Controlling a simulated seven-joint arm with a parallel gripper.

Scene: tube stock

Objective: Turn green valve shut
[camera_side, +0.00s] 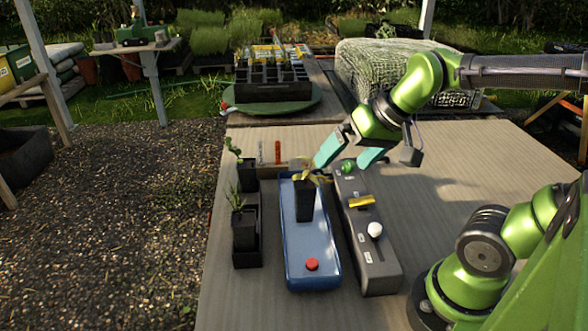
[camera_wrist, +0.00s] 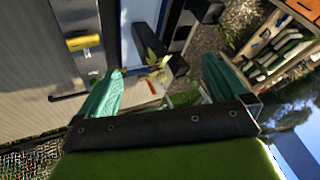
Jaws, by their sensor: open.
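The green valve (camera_side: 347,167) is a small round knob at the far end of a dark grey panel (camera_side: 383,272). My gripper (camera_side: 341,166) is open, with teal fingers pointing down near that end of the panel. One finger is left of the green valve, over the far end of the blue tray, and the other is close on its right. I cannot tell whether either touches it. In the wrist view my gripper (camera_wrist: 162,66) has nothing clamped between its fingers. The green valve is not clearly visible there, and the left finger may hide it.
The panel also carries a yellow handle (camera_side: 362,202) and a white knob (camera_side: 375,230). A black pot (camera_side: 304,205) with a yellowish plant stands on the blue tray (camera_side: 312,245), close to the left finger. A red button (camera_side: 312,264) is at the tray's near end. The table's right side is clear.

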